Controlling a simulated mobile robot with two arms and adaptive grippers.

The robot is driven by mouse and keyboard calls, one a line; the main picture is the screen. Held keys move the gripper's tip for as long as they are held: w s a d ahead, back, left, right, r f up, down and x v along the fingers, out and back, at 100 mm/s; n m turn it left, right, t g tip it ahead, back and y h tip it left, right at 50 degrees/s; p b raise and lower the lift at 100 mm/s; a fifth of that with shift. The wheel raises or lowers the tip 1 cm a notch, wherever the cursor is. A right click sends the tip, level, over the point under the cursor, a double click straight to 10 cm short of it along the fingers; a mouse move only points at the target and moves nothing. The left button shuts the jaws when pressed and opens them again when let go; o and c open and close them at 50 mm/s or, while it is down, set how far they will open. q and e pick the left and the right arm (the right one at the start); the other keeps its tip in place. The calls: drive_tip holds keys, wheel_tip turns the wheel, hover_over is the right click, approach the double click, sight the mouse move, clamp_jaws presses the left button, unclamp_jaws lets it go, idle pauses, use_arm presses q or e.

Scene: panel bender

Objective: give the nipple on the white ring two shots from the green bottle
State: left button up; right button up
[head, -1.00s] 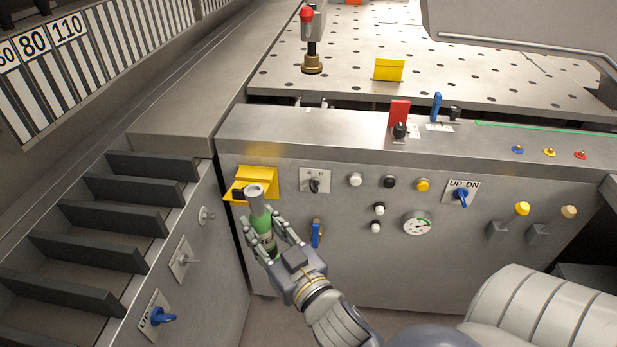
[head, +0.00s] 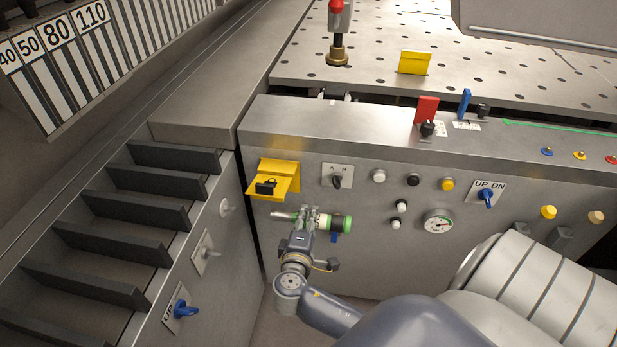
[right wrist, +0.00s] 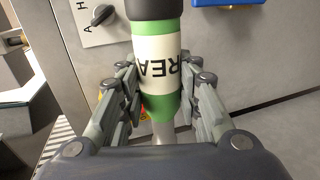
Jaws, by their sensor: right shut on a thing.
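My right gripper (head: 311,216) is shut on the green bottle (head: 338,223) in front of the control panel. The bottle lies nearly level in the head view, its pale nozzle pointing left and its dark end right. In the right wrist view, the bottle (right wrist: 158,60) sits between the fingers (right wrist: 163,105), with a white label of dark letters. Small nipples sit on a blue ring (head: 547,152), a yellow ring (head: 580,156) and a red ring (head: 611,159) on the ledge at right. My left gripper is not in view.
A yellow bracket (head: 275,180) sticks out of the panel just above the bottle's nozzle. A side panel at left carries a pale round fitting (head: 226,208) and a blue switch (head: 182,309).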

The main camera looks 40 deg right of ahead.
sight(276, 218)
drive_tip(key=shift+w, duration=0.15)
drive_tip(key=shift+w+a, duration=0.1)
drive_tip(key=shift+w, duration=0.1)
drive_tip(key=w+a+b, duration=0.2)
drive_tip(key=w+a, duration=0.2)
drive_tip(key=w, duration=0.1)
drive_tip(key=shift+a+b, duration=0.2)
drive_tip(key=shift+b, duration=0.2)
drive_tip(key=shift+w+a+r, duration=0.1)
drive_tip(key=shift+w+a, duration=0.3)
drive_tip(key=shift+w, duration=0.1)
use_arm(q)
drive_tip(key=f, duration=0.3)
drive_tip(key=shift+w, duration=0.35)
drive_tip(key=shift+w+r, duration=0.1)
use_arm(e)
drive_tip(key=shift+w+a+r, duration=0.1)
drive_tip(key=shift+w+a, duration=0.05)
drive_tip(key=shift+a, duration=0.2)
